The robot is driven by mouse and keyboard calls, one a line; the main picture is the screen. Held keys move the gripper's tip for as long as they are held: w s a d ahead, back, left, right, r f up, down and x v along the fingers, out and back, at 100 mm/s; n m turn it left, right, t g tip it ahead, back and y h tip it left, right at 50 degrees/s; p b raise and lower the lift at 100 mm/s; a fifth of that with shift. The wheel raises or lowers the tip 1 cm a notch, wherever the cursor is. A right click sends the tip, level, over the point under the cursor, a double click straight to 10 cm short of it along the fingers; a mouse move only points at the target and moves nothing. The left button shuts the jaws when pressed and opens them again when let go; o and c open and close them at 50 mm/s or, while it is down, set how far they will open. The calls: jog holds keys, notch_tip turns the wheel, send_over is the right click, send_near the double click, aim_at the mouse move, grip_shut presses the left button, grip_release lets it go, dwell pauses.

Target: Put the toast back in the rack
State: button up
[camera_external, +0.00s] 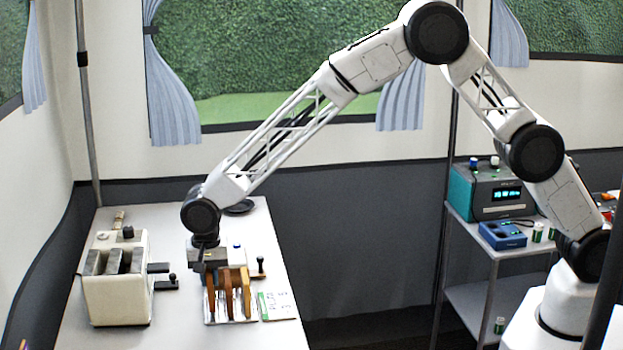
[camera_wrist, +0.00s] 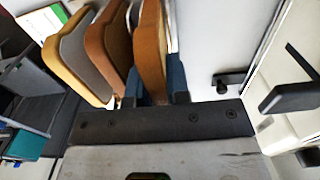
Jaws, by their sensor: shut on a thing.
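My gripper (camera_external: 210,272) points down over the left end of the toast rack (camera_external: 238,320). It is shut on a brown toast slice (camera_external: 211,298), the slice nearest the toaster. In the wrist view, this slice (camera_wrist: 150,50) stands upright between my two dark blue fingers (camera_wrist: 156,85). Its lower part is level with the rack, but I cannot tell whether it rests in a slot. A darker slice (camera_external: 228,294) and a golden slice (camera_external: 245,292) stand in the rack to its right. They also show left of the held slice in the wrist view.
The cream toaster (camera_external: 118,290) with side levers stands left of the rack. A green and white card (camera_external: 278,306) lies right of the rack. A dark round dish (camera_external: 240,207) and a small black-knobbed item (camera_external: 260,265) are behind. The table front is mostly clear.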

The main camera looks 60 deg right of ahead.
jog(key=shift+f, duration=0.85)
jog(key=shift+f, duration=0.1)
jog(key=o, duration=1)
jog(key=shift+o, duration=0.2)
jog(key=shift+r, duration=3.55)
